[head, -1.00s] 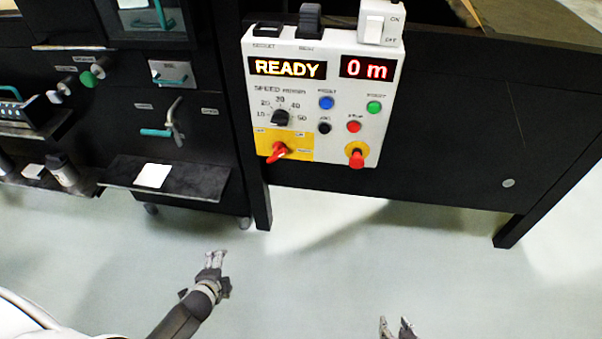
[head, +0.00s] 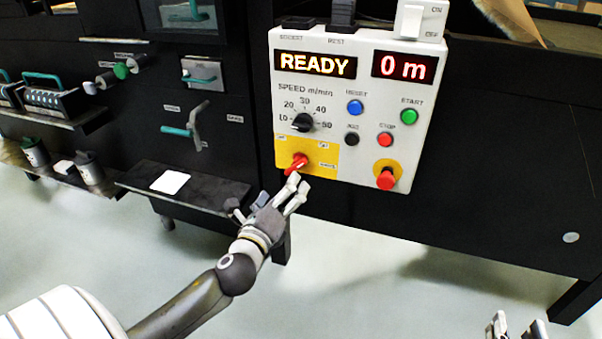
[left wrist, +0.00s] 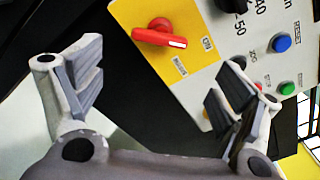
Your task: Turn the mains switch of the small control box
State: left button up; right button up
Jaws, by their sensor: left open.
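The small control box (head: 350,100) is a pale panel on the dark bench front, its displays reading READY and 0 m. Its mains switch (head: 296,164) is a red rotary handle on a yellow plate at the lower left; the handle lies tilted. In the left wrist view the switch (left wrist: 155,36) shows a white mark at its right end, near small labels. My left gripper (head: 298,183) is open and empty just below the switch, apart from it. Its spread fingers (left wrist: 165,88) show in the left wrist view. My right gripper (head: 517,325) is open at the bottom right.
Near the mains switch are the black speed knob (head: 303,122) and a red mushroom button (head: 386,179) on yellow. Left of the box are a dark shelf (head: 215,190) with a white card (head: 170,182) and a teal-handled lever (head: 190,128). The floor below is clear.

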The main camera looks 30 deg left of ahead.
aim_at(297, 169)
pick_arm(q)
jog(key=shift+b+x, duration=0.85)
jog(key=shift+x, duration=3.9)
pick_arm(e)
notch_tip(297, 169, up, 7)
jog(key=a+t+y, duration=0.1)
jog(key=t, duration=0.3)
jog(key=shift+r, duration=0.2)
jog(key=shift+s, duration=0.1)
pick_arm(q)
jog(key=c, duration=1)
jog(key=shift+c, duration=0.2)
pick_arm(e)
jog(key=shift+f, duration=0.1)
